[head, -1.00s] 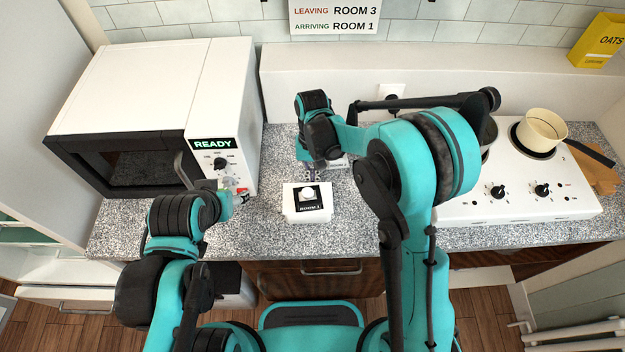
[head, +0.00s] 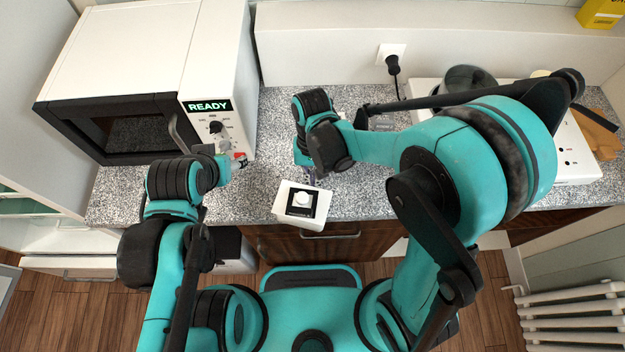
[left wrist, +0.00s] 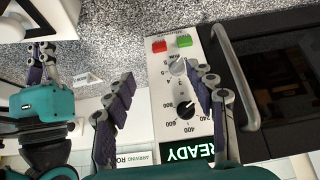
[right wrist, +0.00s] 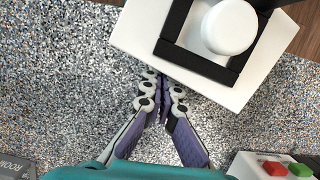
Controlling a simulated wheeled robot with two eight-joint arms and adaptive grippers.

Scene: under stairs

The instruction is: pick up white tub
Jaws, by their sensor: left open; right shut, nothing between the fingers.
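A round white tub (head: 303,198) sits in a black square frame on a white block (head: 284,213). The block is turned at an angle at the counter's front edge and appears to overhang it. In the right wrist view the tub (right wrist: 230,26) and block (right wrist: 135,37) are at the top.
The microwave (head: 125,75), reading READY, stands at the left. A white hob (head: 570,150) with a dark pot (head: 466,82) is at the right, partly behind my right arm. A small label block (head: 383,122) lies at the back. Speckled counter (head: 240,185) is clear beside the white block.

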